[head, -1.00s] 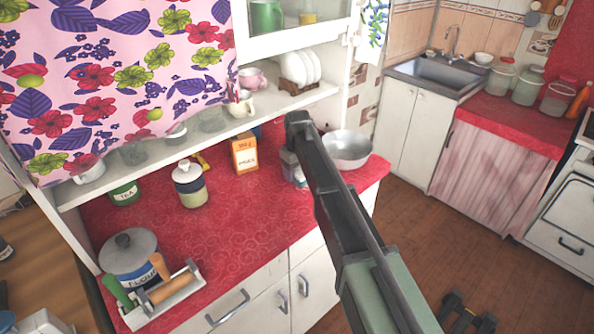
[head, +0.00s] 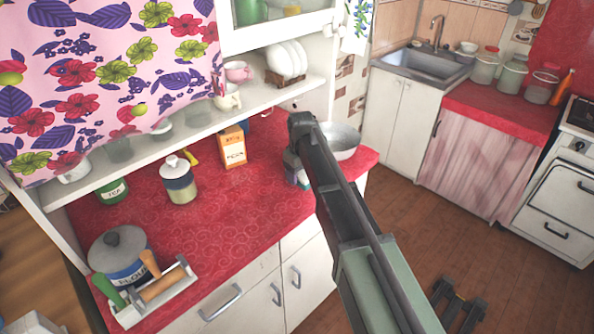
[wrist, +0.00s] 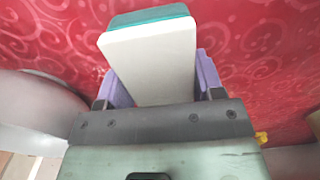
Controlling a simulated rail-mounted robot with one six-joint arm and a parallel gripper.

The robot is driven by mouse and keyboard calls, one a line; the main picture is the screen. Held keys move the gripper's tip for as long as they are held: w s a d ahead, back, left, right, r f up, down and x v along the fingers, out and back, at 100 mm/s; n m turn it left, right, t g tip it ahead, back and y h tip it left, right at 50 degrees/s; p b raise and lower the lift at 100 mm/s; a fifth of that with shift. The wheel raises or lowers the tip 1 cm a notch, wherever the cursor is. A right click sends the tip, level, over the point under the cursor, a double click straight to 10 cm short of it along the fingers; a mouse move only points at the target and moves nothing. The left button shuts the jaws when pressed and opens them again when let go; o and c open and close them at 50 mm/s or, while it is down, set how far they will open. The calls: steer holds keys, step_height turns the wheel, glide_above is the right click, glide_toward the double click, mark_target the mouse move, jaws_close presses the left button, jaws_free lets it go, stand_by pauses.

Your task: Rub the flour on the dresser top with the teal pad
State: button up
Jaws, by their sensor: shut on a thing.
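The teal pad (wrist: 150,16) shows in the wrist view as a pale block with a teal layer at its far end. My gripper (wrist: 160,78) has its purple fingers on both sides of the pale block, shut on it. The dresser top (head: 245,200) is red with a swirl pattern, and it lies behind and below the pad in the wrist view. In the head view my arm hides most of the gripper and pad, near the right end of the dresser top. I cannot make out any flour on the red surface; contact of pad and top is unclear.
A metal bowl (head: 345,142) stands close right of my gripper. An orange box (head: 232,147), a lidded jar (head: 179,180) and a green tin (head: 112,191) stand at the back. A flour canister (head: 119,255) and a utensil tray (head: 155,298) are front left. The middle is clear.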

steer(key=shift+s+d, duration=1.15)
steer(key=shift+s, duration=0.15)
steer(key=shift+w+d, duration=0.3)
steer(key=shift+w, duration=0.1)
steer(key=shift+w+d, duration=0.35)
steer(key=shift+d, duration=0.15)
steer(key=shift+w+a, duration=0.9)
steer(key=shift+w, duration=0.3)
steer(key=shift+w+a, duration=2.5)
steer(key=shift+w, duration=0.15)
steer(key=shift+w+d, duration=0.75)
steer(key=shift+d, duration=0.15)
steer(key=shift+s+d+r, duration=0.1)
steer(key=shift+s+d, duration=1.05)
steer(key=shift+s, duration=0.2)
steer(key=shift+s+d, duration=0.9)
steer(key=shift+s, duration=0.15)
steer(key=shift+s+d, duration=1.35)
steer(key=shift+s, duration=0.1)
step_height(320, 180, up, 6)
steer(key=p, duration=0.6)
